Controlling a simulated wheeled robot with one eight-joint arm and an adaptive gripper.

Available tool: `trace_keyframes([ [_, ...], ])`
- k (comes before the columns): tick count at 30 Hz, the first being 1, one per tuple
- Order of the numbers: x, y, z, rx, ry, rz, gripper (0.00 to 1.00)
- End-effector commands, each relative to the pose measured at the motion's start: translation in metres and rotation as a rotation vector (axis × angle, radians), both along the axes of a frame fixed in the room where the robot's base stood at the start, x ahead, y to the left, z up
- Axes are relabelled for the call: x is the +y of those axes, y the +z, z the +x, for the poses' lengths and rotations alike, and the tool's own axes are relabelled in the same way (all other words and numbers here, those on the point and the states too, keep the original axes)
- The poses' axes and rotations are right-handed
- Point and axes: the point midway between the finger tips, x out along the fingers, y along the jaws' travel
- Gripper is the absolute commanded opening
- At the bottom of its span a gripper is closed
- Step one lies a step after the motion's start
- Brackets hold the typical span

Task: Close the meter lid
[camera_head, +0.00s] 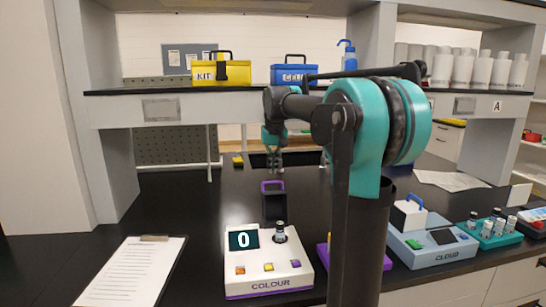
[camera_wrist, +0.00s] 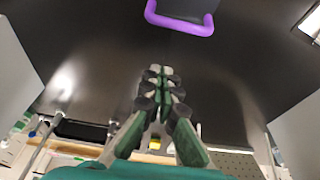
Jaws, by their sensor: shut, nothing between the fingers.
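The white COLOUR meter (camera_head: 268,268) with a purple base stands on the black bench and shows 0 on its display. A vial (camera_head: 280,232) stands upright in its well. The dark lid (camera_head: 274,208) with a purple handle is upright at the meter's back, away from the well; I cannot tell whether it is hinged there. My gripper (camera_head: 274,168) points down above and behind the lid, apart from it. In the wrist view, my gripper (camera_wrist: 160,75) has its fingers together and empty, and the purple handle (camera_wrist: 181,27) shows at the top edge.
A clipboard (camera_head: 133,270) lies left of the meter. Right are a CLOUD meter (camera_head: 440,255) and a teal vial rack (camera_head: 488,238). My arm hides part of a purple item. The shelf above holds a yellow KIT box (camera_head: 222,74) and a blue box (camera_head: 294,75).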

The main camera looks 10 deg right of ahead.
Motion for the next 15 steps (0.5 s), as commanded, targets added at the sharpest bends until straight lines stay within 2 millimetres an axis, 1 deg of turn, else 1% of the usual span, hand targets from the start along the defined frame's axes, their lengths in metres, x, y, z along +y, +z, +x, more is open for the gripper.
trace_keyframes([
  [1,0.0,-0.011,0.003,0.0,0.0,0.0,0.0],
  [4,0.0,-0.027,0.006,0.0,0.0,0.0,0.0],
  [6,0.0,-0.023,-0.008,0.0,0.0,0.0,0.0],
  [9,0.0,-0.022,-0.02,0.0,0.0,0.0,0.0],
  [15,0.0,-0.021,-0.032,0.0,0.0,0.0,0.0],
])
